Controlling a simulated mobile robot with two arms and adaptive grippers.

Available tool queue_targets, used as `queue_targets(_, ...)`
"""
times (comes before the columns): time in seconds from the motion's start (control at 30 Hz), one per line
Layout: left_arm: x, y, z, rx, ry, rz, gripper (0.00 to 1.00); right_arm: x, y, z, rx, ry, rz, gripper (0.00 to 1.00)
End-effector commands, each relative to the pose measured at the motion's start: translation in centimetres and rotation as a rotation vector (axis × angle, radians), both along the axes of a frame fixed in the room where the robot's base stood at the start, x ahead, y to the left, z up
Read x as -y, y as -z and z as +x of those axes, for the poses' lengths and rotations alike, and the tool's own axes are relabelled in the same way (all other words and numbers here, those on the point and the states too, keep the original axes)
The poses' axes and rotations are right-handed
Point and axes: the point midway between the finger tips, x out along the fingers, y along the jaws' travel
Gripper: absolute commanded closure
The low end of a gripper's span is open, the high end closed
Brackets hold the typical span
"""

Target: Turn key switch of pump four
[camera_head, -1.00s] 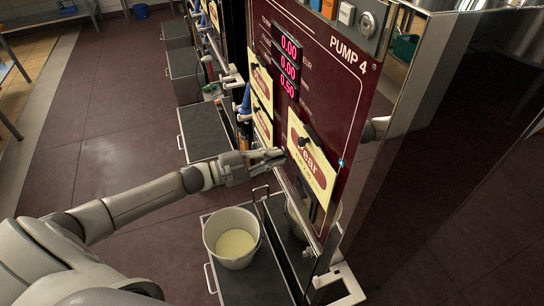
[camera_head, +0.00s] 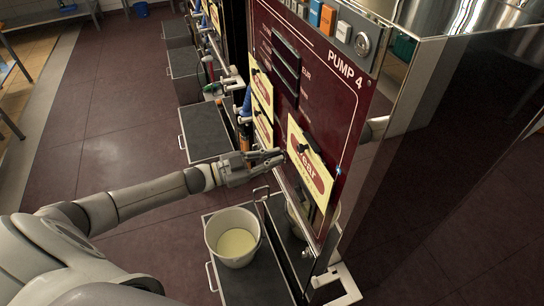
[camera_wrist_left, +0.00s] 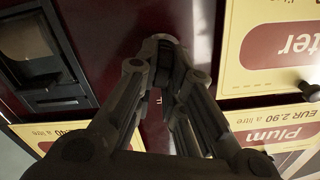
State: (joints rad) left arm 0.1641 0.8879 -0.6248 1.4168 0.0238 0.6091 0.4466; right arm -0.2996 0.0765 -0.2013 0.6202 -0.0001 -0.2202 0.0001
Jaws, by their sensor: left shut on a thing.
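Pump 4 (camera_head: 335,90) is a dark maroon panel with a white "PUMP 4" label and a dark, unlit display (camera_head: 286,68). My left gripper (camera_head: 282,156) reaches its lower front, left of a cream price card (camera_head: 312,165). In the left wrist view, the fingertips (camera_wrist_left: 160,48) are brought together against the maroon panel. My right gripper is not in view.
A white bucket (camera_head: 214,244) with pale yellow liquid stands on a dark tray (camera_head: 250,284) below my arm. A metal rail runs along the panel's lower edge. More pumps stand behind at the left. The floor at left is clear.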

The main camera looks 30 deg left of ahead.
Motion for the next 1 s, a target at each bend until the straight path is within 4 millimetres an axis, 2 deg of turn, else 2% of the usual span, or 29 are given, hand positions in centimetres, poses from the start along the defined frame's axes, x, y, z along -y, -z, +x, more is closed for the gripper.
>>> queue_targets(0.43,-0.2,-0.02,0.16,-0.189,-0.001,-0.209,1.0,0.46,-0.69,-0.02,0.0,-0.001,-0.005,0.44)
queue_targets(1.0,-0.23,0.04,0.16,-0.235,-0.001,-0.261,1.0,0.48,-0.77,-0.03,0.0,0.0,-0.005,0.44)
